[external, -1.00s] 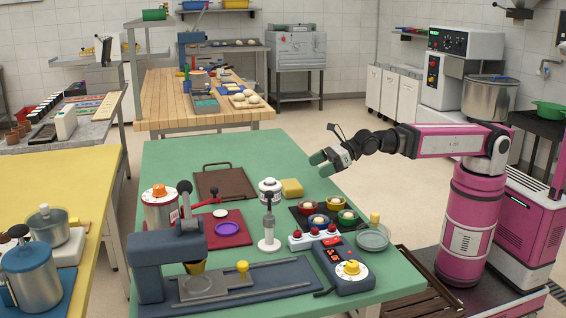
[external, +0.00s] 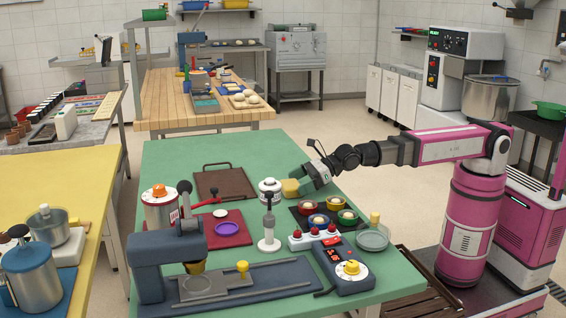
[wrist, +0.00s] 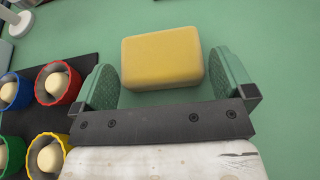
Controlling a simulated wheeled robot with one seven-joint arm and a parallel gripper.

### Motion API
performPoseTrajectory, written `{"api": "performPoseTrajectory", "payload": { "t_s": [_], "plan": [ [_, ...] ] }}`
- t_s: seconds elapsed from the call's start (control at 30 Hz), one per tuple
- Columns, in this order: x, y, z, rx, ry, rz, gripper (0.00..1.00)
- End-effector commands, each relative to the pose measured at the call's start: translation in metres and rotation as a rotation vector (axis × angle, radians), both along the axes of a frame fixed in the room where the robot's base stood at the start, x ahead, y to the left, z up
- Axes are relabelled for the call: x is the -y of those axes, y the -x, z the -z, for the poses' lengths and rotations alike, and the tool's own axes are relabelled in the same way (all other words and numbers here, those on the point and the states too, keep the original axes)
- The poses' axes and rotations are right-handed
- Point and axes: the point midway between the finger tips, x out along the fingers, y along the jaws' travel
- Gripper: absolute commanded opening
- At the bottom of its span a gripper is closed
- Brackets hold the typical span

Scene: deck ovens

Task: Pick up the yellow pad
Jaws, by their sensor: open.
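The yellow pad (wrist: 162,58) is a rounded block lying flat on the green table. In the wrist view it sits just ahead of my gripper (wrist: 165,85), roughly centred, with its near edge between the two green fingertips. The fingers are spread wider than the pad, and I see a gap on each side. In the external view the pad (external: 290,187) is partly hidden by my gripper (external: 302,183), which is low over the table at its right. My gripper is open and empty.
A dark tray (wrist: 84,114) with red, blue, green and yellow cups lies left of my gripper in the wrist view. Table behind the pad is clear.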

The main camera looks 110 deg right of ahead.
Motion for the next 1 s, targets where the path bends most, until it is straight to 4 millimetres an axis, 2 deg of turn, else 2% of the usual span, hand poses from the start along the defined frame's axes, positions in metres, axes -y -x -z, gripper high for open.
{"api": "performPoseTrajectory", "payload": {
  "t_s": [0.03, 0.13, 0.37, 0.4, 0.5, 0.83, 1.0],
  "plan": [
    [0.000, -0.011, 0.003, 0.000, 0.000, 0.000, 1.00],
    [0.000, -0.021, 0.007, 0.000, 0.000, 0.000, 1.00],
    [0.000, -0.021, 0.009, 0.001, 0.000, 0.001, 1.00],
    [0.000, -0.021, 0.009, 0.001, 0.000, 0.001, 0.97],
    [0.000, -0.021, 0.009, 0.001, 0.000, 0.001, 0.68],
    [0.000, -0.021, 0.008, 0.001, 0.000, 0.001, 0.67],
    [0.000, -0.022, 0.001, 0.002, 0.000, 0.001, 0.67]
  ]
}}
